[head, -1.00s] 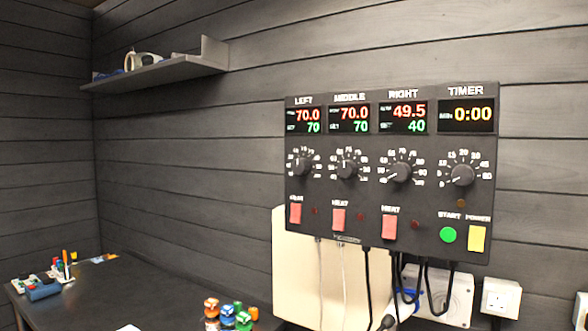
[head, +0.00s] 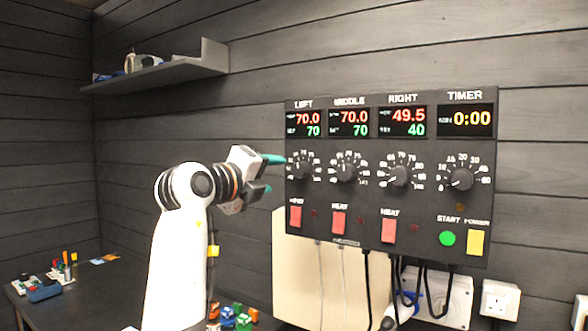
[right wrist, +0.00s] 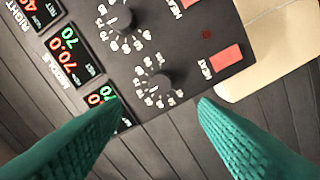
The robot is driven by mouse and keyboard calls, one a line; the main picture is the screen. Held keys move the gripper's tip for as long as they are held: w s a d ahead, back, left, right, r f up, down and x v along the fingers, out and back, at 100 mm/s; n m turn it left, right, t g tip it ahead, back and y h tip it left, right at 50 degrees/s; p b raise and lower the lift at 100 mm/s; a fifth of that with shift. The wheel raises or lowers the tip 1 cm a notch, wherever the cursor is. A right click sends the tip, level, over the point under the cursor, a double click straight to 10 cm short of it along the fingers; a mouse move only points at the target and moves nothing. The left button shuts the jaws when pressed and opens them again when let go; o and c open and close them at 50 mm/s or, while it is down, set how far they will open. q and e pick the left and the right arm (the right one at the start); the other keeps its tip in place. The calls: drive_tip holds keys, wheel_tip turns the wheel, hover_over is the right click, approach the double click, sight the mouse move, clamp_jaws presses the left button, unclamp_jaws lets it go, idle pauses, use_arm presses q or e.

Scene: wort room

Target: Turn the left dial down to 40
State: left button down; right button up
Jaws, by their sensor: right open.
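The left dial (head: 302,169) is a black round knob with a printed scale, at the left of the dark control panel (head: 340,225). Above it, the left display (head: 304,122) shows 70.0 in red and 70 in green. My right gripper (head: 272,173) has teal fingers, is open and empty, and is just left of the dial, apart from it. In the right wrist view the left dial (right wrist: 159,85) lies ahead, between and beyond the two open fingertips (right wrist: 160,104). My left gripper is not in view.
The middle dial (head: 345,168) is close beside the left dial, with the right dial (head: 399,174) further along. A red switch (head: 295,216) sits below the left dial. Cables hang under the panel. A dark table (head: 110,285) with small items stands lower left.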

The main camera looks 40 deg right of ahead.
sight(298, 171)
drive_tip(key=p+x, duration=0.3)
drive_tip(key=x, duration=0.6)
drive_tip(key=shift+d, duration=0.15)
drive_tip(key=shift+w+d+f, duration=0.15)
drive_tip(key=shift+d, duration=0.2)
drive_tip(key=c, duration=1)
drive_tip(key=shift+n, duration=0.3)
